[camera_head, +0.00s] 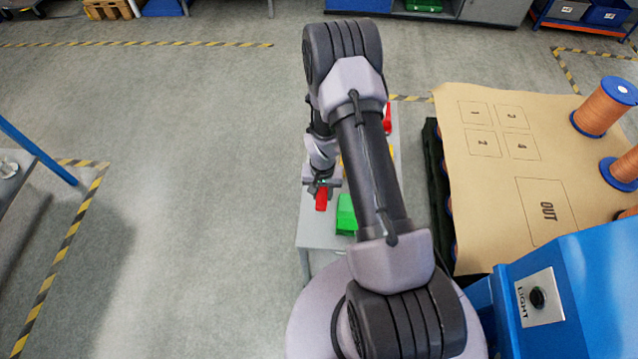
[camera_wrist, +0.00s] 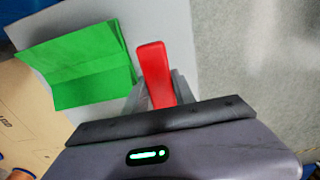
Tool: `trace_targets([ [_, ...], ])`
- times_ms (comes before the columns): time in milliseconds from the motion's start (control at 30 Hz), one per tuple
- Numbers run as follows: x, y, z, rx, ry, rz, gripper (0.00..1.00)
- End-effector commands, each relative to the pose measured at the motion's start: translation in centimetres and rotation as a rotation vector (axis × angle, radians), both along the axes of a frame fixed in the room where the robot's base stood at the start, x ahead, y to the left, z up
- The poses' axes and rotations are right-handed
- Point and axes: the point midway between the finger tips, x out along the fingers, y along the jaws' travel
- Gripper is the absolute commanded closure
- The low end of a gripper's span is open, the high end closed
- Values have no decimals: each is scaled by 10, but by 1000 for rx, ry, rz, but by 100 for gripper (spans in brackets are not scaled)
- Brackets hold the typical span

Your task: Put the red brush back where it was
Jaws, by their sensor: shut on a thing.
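My gripper (camera_head: 321,185) is shut on the red brush (camera_head: 321,199) at the left edge of a small grey table (camera_head: 312,232). In the wrist view the red brush (camera_wrist: 155,72) sticks out from between the fingers of my gripper (camera_wrist: 160,90). The part of the brush behind the fingers is hidden. In the wrist view the grey tabletop (camera_wrist: 172,18) lies beneath the brush. I cannot tell whether the brush touches it.
A brown board (camera_head: 490,190) lies to the right. Open floor lies left.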

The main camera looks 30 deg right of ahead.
Motion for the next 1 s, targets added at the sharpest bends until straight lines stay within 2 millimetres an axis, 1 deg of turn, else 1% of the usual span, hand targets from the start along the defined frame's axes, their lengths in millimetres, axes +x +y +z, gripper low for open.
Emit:
trace_targets([
  [33, 17, -6, -8, -1, -4, -2, 100],
  [100, 37, -14, -10, 0, -2, -1, 100],
  [233, 59, -22, -11, 0, 0, 0, 100],
  [333, 63, -23, -17, 0, 2, 1, 100],
  [433, 62, -23, -38, 1, 4, 1, 100],
  [500, 63, -23, -46, 0, 2, 1, 100],
  [667, 63, -23, -43, 1, 1, 1, 100],
  [833, 63, -23, -48, 1, 2, 1, 100],
  [867, 62, -23, -47, 1, 2, 1, 63],
  [900, 62, -23, -46, 1, 2, 1, 55],
  [933, 62, -23, -46, 1, 2, 1, 49],
  [967, 62, -23, -46, 1, 2, 2, 47],
  [1000, 62, -23, -46, 1, 2, 2, 47],
])
